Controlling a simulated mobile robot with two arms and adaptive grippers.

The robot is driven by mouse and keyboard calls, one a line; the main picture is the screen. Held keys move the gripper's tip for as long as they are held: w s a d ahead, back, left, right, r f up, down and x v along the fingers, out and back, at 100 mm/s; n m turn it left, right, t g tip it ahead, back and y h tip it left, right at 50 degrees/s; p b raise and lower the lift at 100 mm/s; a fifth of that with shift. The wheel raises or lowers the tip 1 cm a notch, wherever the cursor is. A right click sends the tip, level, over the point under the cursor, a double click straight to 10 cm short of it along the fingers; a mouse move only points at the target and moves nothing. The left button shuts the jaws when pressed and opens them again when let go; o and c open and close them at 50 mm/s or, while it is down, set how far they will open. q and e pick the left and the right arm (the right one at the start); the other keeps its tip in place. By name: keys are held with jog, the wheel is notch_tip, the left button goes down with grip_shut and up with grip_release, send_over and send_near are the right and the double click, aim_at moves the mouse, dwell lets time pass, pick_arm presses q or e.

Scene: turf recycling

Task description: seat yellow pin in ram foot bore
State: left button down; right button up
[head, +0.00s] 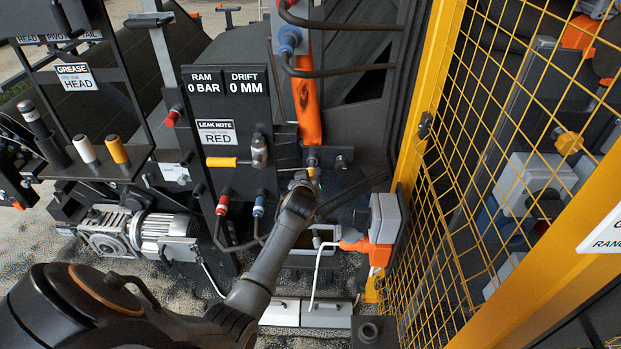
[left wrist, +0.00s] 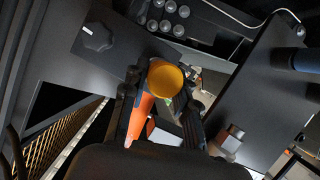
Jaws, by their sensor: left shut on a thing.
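The yellow pin (head: 313,172) shows as a small yellow patch at the tip of my left gripper (head: 303,183), just below the dark ram foot (head: 313,155). In the left wrist view the pin's round yellow end (left wrist: 165,78) faces the camera between the two dark fingers of the left gripper (left wrist: 160,100), which is shut on it. The orange ram (head: 307,105) stands above the foot. The bore is hidden, so I cannot tell whether the pin is in it. My right gripper is not in view.
Red and blue hose ends (head: 258,205) hang below. A grey and orange box (head: 382,220) and yellow mesh fence (head: 465,150) bound the right side.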

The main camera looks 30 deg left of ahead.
aim_at(310, 169)
pick_arm(q)
jog(key=shift+w+a+b, duration=0.35)
jog(key=shift+w, duration=0.2)
jog(key=shift+w+a+b, duration=0.3)
jog(key=shift+w, duration=0.2)
jog(key=shift+w+a+b, duration=0.35)
jog(key=shift+w+b, duration=0.15)
jog(key=shift+w, duration=0.1)
jog(key=c, duration=1)
grip_release()
jog(key=shift+o, duration=0.2)
jog(key=v, duration=1.2)
